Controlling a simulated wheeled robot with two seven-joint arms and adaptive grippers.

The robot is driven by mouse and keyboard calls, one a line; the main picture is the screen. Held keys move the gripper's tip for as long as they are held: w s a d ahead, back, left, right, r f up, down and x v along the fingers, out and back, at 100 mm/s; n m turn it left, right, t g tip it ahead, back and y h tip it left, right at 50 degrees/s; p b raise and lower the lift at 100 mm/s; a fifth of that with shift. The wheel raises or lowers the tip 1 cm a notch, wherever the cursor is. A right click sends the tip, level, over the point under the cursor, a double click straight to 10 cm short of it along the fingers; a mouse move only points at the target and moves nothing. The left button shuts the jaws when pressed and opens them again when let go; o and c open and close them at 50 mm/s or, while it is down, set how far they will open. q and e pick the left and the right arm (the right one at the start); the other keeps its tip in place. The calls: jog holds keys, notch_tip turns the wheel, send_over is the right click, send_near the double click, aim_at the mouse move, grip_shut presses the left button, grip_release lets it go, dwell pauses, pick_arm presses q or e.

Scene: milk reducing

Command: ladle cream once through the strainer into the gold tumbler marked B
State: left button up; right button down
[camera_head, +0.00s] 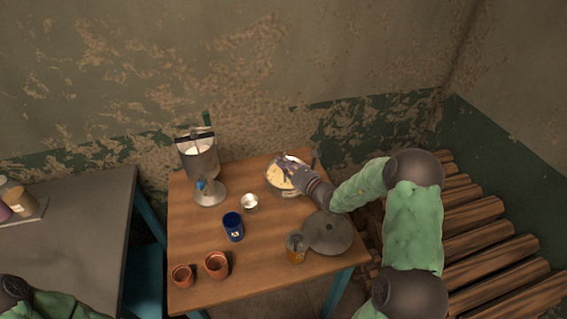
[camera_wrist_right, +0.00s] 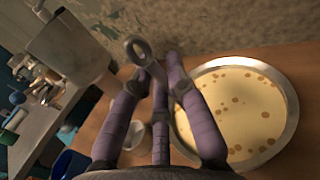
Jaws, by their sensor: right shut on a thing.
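My right gripper (camera_head: 287,168) is at the pan of cream (camera_head: 272,184) at the back right of the table. In the right wrist view its purple fingers close on a grey ladle handle with a ring end (camera_wrist_right: 139,50). The ladle's bowl is hidden. The pan, with pale cream and brown spots, also shows in the wrist view (camera_wrist_right: 291,105), beside the fingers. The gold tumbler (camera_head: 296,257) stands at the front right, with the grey strainer (camera_head: 295,241) apparently over its mouth. Its mark is too small to read.
A grey round disc (camera_head: 330,233) lies right beside the tumbler. A blue cup (camera_head: 233,228), a small metal cup (camera_head: 249,203) and two clay cups (camera_head: 216,265) (camera_head: 181,276) stand to the left. A metal separator (camera_head: 203,165) stands at the back left.

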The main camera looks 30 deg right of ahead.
jog(key=shift+r, duration=0.2)
jog(key=shift+r+p, duration=3)
jog(key=shift+r, duration=1)
jog(key=shift+a+f+b, duration=0.15)
jog(key=shift+b, duration=0.15)
jog(key=shift+s+a+f+n+b, duration=0.15)
jog(key=shift+a+n+b, duration=0.45)
jog(key=shift+n+b, duration=0.1)
jog(key=shift+s+a+f+n+b, duration=0.1)
jog(key=shift+a+n+b, duration=0.45)
jog(key=shift+n+b, duration=0.15)
